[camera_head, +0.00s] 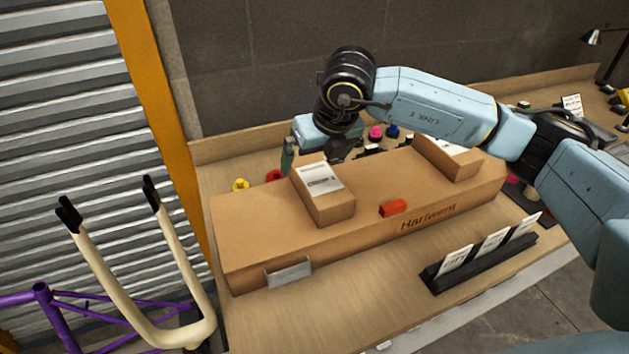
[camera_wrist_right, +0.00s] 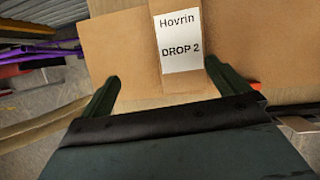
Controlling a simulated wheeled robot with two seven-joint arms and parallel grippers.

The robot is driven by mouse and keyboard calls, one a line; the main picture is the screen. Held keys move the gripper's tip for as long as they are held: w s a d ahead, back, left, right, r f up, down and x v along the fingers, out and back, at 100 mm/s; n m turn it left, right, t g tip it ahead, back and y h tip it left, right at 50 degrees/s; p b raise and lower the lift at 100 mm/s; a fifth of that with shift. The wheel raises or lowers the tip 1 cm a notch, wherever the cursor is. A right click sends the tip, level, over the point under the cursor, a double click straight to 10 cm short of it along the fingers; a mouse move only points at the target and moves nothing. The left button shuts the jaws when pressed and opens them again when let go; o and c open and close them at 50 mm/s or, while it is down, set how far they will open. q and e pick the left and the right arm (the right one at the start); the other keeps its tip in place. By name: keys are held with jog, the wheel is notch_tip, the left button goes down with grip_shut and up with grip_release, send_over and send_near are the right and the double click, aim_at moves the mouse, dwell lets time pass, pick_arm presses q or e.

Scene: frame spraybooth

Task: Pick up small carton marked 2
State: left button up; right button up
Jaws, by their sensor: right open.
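The small carton marked 2 (camera_head: 326,207) lies on top of the long brown "Harlwent"-like lettered box (camera_head: 250,225), near its middle. Its white label reads "Hovrin DROP 2" in the right wrist view (camera_wrist_right: 181,40); the label is too small to read in the head view. My right gripper (camera_head: 316,152) is open just behind and above the carton's far end. In the right wrist view my two dark green fingers (camera_wrist_right: 162,78) stand wide apart, with the carton between and beyond them; I see no contact. My left gripper is not in view.
A second small carton (camera_head: 446,156) lies on the long box's right end. A red block (camera_head: 393,208) sits near its front edge. A black card rack (camera_head: 482,258) stands in front on the bench. A cream fork (camera_head: 180,230) and purple frame (camera_head: 62,320) stand at left.

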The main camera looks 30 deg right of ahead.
aim_at(319, 178)
jog(key=shift+w+d+f+h, duration=0.15)
jog(key=shift+w+d+h, duration=0.1)
jog(key=shift+d, duration=0.3)
jog(key=shift+w+d+f+h, duration=0.1)
jog(key=shift+w+d+h, duration=0.15)
jog(key=shift+d, duration=0.25)
jog(key=x, duration=0.6)
jog(key=shift+p, duration=0.3)
jog(key=x, duration=0.3)
jog(key=p+x, duration=0.1)
jog(key=x, duration=0.1)
jog(key=shift+s+d+f, duration=0.2)
jog(key=shift+d+f, duration=0.05)
jog(key=shift+w+f, duration=0.2)
jog(key=shift+f, duration=0.2)
jog(key=shift+r, duration=0.1)
jog(key=c, duration=1.3)
